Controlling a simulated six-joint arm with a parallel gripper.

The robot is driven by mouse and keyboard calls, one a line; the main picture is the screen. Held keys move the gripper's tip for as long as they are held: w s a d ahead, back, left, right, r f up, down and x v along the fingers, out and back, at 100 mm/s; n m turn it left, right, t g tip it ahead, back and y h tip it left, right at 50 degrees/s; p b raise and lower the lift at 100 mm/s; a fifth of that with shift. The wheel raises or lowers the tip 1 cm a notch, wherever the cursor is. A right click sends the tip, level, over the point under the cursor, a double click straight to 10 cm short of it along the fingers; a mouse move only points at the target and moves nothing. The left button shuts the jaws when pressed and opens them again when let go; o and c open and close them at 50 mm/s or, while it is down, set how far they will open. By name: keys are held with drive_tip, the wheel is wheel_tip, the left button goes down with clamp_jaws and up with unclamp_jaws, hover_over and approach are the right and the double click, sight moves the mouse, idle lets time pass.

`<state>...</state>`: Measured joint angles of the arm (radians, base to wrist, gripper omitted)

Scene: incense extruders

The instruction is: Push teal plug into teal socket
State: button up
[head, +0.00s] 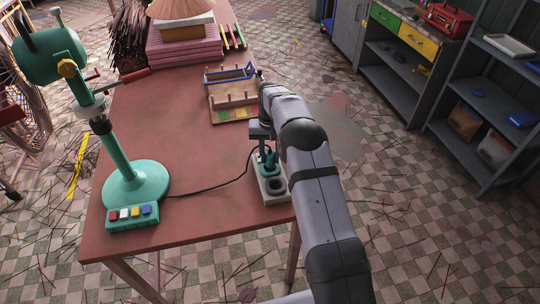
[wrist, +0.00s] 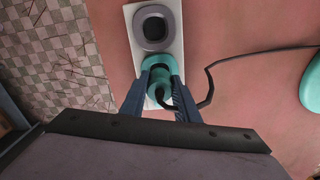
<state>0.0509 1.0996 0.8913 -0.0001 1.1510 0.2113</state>
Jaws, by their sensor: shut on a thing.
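The pale socket strip (head: 281,199) lies at the right edge of the red table; it also shows in the wrist view (wrist: 132,38). It bears a dark grey socket (wrist: 155,27) and a teal socket (wrist: 161,62). My gripper (wrist: 160,84) is shut on the teal plug (wrist: 157,78), with one blue finger on each side. The plug is over the teal socket and overlaps it in view. I cannot tell how deep it sits. In the head view the plug (head: 268,156) is partly hidden by my gripper.
A black cable (head: 215,187) runs from the plug across the table to the teal extruder (head: 135,187) at the left. Its base has coloured buttons (head: 133,213). A wooden rack (head: 234,95) stands behind the strip. The table's middle (head: 185,130) is mostly clear.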

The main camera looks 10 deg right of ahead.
sight(270, 156)
drive_tip(key=shift+f+b, duration=0.75)
drive_tip(key=shift+f, duration=0.6)
drive_tip(key=o, duration=1.1)
drive_tip(key=shift+f, duration=0.1)
drive_tip(key=shift+r+b, duration=1.3)
drive_tip(key=shift+r, duration=2.45)
drive_tip(key=shift+s, duration=0.1)
drive_tip(key=shift+s+a+r, duration=0.1)
drive_tip(key=shift+s+r, duration=0.25)
drive_tip(key=shift+s, duration=0.1)
drive_tip(key=s+a+n, duration=0.1)
drive_tip(key=s, duration=1)
drive_tip(key=s+n, duration=0.1)
drive_tip(key=s, duration=1)
drive_tip(key=s+a+f+n, duration=0.1)
drive_tip(key=s, duration=1.1)
drive_tip(key=shift+a+f, duration=0.1)
drive_tip(key=shift+a, duration=0.25)
